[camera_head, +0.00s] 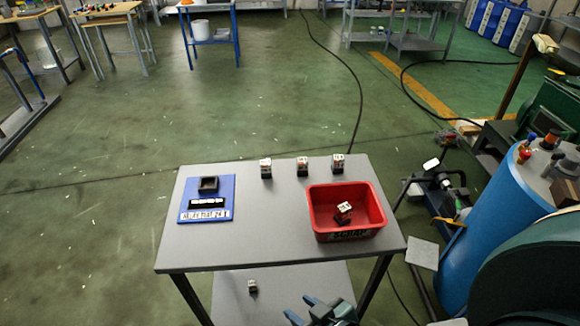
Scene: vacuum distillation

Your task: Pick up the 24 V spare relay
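Three small relays with dark bases and pale labelled tops stand in a row at the back of the grey table: left (266,168), middle (302,167) and right (338,163). Another relay (343,213) lies tilted in a red bin marked SCRAP (347,236). One more small relay (252,287) is on the lower shelf. The labels are too small to read, so I cannot tell which is the 24 V spare. My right gripper (301,309) is at the bottom edge, in front of the table, with its fingertips apart and nothing visible between them. My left gripper is not in view.
A blue board (224,187) with a dark socket (208,184) and a lettered strip lies on the table's left. The grey tabletop (266,225) is clear in the middle. A blue cylinder (484,245) and green machinery stand close on the right.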

